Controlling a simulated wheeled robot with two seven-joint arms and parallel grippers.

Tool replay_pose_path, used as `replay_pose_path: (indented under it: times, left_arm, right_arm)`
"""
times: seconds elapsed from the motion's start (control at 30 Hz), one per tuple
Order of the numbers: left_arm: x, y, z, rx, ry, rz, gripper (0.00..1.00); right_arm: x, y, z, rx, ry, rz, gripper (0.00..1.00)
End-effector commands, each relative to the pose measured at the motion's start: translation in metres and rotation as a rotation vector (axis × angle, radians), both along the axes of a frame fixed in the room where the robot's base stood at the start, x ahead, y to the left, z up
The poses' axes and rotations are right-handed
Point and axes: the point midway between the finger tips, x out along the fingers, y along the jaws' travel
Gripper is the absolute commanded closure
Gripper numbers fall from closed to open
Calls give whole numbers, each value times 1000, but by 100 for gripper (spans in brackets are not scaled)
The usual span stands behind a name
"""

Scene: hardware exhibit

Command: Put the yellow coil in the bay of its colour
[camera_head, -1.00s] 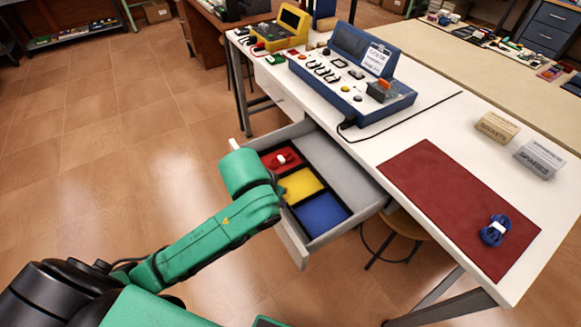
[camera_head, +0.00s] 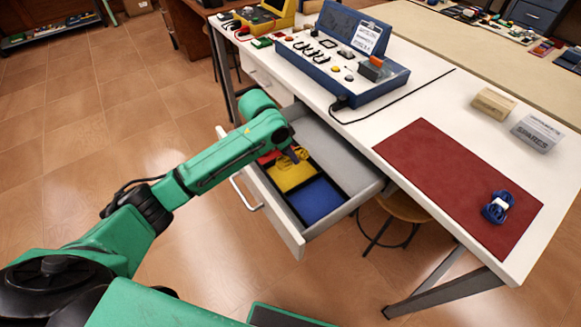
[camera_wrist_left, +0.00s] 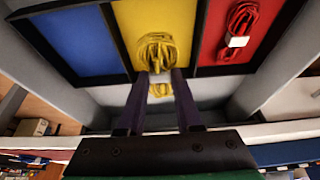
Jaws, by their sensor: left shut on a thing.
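The yellow coil (camera_wrist_left: 156,50) is between the fingertips of my left gripper (camera_wrist_left: 160,75), which is shut on it. In the wrist view the coil lies over the yellow bay (camera_wrist_left: 185,20), between the blue bay (camera_wrist_left: 80,42) and the red bay (camera_wrist_left: 270,15). I cannot tell whether it touches the bay floor. In the head view my left gripper (camera_head: 298,155) reaches into the open drawer (camera_head: 335,160), and the yellow coil (camera_head: 283,163) shows beside it over the yellow bay (camera_head: 293,180). My right gripper is not in view.
A red coil (camera_wrist_left: 240,25) lies in the red bay, mostly hidden by my arm in the head view. A blue coil (camera_head: 497,207) lies on the dark red mat (camera_head: 440,165). A blue console (camera_head: 355,85) stands on the white table above the drawer.

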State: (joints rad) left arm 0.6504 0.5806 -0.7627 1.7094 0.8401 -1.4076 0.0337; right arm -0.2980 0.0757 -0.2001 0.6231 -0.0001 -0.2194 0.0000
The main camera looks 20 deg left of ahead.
Motion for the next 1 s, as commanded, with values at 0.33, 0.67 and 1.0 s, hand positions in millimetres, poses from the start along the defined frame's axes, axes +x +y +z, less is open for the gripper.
replay_pose_path:
  times: [0.33,0.67,1.0]
  left_arm:
    - [0,0,-58,0,-1,0,100]
    - [0,0,-60,0,-2,-1,55]
    - [0,0,-59,0,-1,0,36]
  right_arm:
    - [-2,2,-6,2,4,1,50]
    - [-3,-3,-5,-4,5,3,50]
    - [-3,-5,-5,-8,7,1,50]
